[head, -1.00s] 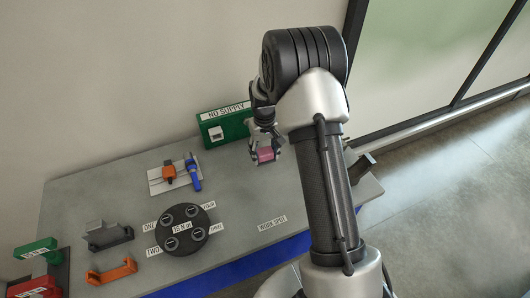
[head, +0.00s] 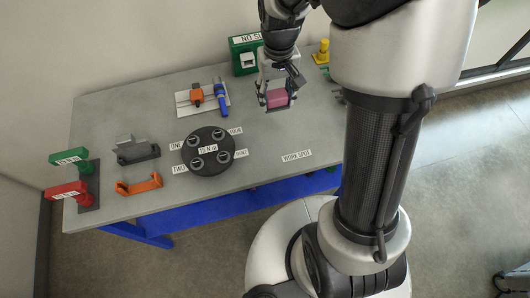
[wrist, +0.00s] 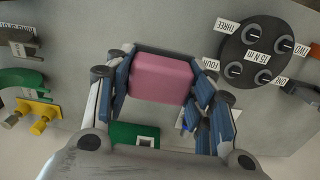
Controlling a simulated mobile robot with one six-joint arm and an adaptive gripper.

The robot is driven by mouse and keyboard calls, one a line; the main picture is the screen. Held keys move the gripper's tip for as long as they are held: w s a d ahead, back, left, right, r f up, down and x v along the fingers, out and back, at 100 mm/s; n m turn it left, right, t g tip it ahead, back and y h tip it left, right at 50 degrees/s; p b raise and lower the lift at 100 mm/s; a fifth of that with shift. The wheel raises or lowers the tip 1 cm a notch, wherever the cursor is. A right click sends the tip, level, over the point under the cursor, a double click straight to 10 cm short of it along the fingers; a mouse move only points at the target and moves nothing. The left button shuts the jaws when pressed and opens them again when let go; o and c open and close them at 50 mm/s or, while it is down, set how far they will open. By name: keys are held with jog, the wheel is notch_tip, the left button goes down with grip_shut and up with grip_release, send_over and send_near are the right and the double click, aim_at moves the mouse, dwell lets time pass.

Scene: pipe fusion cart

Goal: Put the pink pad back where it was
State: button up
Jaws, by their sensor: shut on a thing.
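The pink pad (head: 278,98) is a small block held between the fingers of my gripper (head: 277,92). In the wrist view the pad (wrist: 161,78) fills the space between the two blue-grey fingers of my gripper (wrist: 161,82), which are shut on its sides. In the head view the pad hangs over the back right of the grey table (head: 255,135), in front of the green box. I cannot tell its exact height above the table.
A green box (head: 243,62) stands at the back. A white board (head: 212,104) carries orange and blue tools. A round dark plate (head: 208,166) has numbered labels. Dark (head: 136,152) and orange (head: 139,186) brackets stand left. The table around the work spot label (head: 297,156) is clear.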

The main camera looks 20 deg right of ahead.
jog(key=r, duration=0.2)
send_over(270, 153)
notch_tip(270, 153, down, 20)
jog(key=b, duration=0.7)
jog(key=shift+f, duration=0.1)
jog(key=shift+f, duration=0.15)
jog(key=o, duration=1)
jog(key=shift+c, duration=0.2)
